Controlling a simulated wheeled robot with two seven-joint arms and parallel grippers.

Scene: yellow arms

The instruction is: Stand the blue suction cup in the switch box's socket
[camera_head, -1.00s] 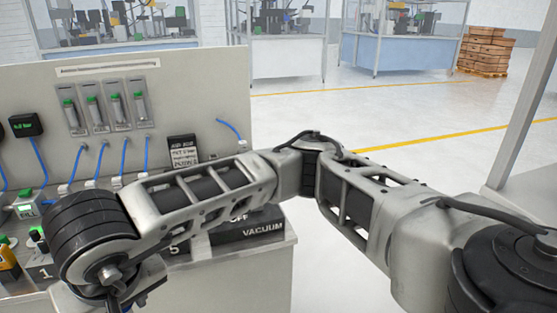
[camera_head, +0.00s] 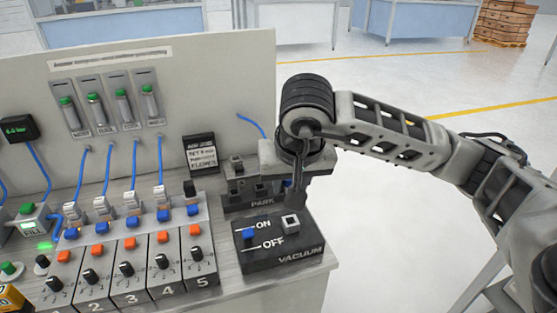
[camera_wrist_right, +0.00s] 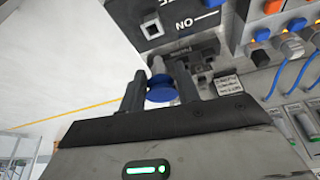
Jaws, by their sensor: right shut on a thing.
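My right gripper (camera_wrist_right: 160,92) is shut on the blue suction cup (camera_wrist_right: 160,90), whose round blue disc shows between the two fingers in the right wrist view. The switch box is marked ON, OFF and VACUUM. A pale square socket (camera_head: 291,222) with a dark opening stands on its top; this socket also shows in the right wrist view (camera_wrist_right: 152,28). My left gripper is not in view.
The PARK rack (camera_head: 240,190) with small holders stands just behind the switch box. A small blue part (camera_head: 248,234) sits left of the ON mark. Blue, orange and black controls (camera_head: 130,268) fill the panel to the left. A dark sign (camera_head: 200,153) stands behind.

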